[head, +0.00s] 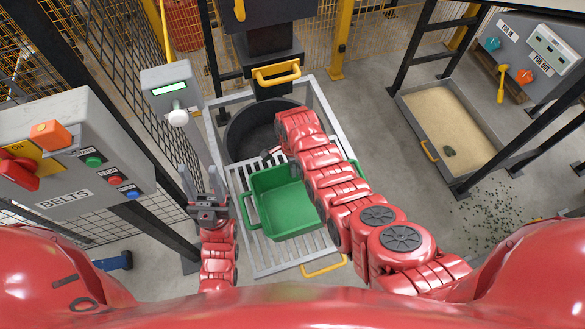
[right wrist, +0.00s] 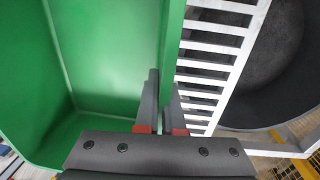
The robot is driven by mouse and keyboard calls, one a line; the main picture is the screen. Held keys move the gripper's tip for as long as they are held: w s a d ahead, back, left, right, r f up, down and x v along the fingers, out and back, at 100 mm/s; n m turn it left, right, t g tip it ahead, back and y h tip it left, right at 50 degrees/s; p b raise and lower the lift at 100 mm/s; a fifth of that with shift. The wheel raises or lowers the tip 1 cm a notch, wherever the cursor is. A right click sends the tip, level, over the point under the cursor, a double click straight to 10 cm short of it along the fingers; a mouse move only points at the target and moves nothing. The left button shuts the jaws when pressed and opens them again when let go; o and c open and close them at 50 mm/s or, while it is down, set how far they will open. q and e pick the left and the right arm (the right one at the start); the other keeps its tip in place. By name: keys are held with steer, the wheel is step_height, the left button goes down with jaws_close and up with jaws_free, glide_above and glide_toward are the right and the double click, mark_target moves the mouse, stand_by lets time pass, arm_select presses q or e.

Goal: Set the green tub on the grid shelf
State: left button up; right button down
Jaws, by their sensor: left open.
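The green tub (head: 285,205) is empty and lies over the white slatted grid shelf (head: 262,258). I cannot tell whether its base rests fully on the slats. My right gripper (head: 270,156) is at the tub's far rim, partly hidden by its own arm. In the right wrist view, its fingers (right wrist: 162,105) are close together on either side of the tub's wall (right wrist: 110,60), with the slats (right wrist: 205,75) just beyond. My left gripper (head: 203,184) is open and empty, left of the tub and apart from it.
A black round bin (head: 240,131) stands behind the tub inside the metal frame. A grey belt control box (head: 70,165) is at the left, with a display post (head: 170,88) beside it.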

steer(key=shift+f, duration=0.1)
steer(key=c, duration=1)
jaws_free()
steer(key=shift+c, duration=0.2)
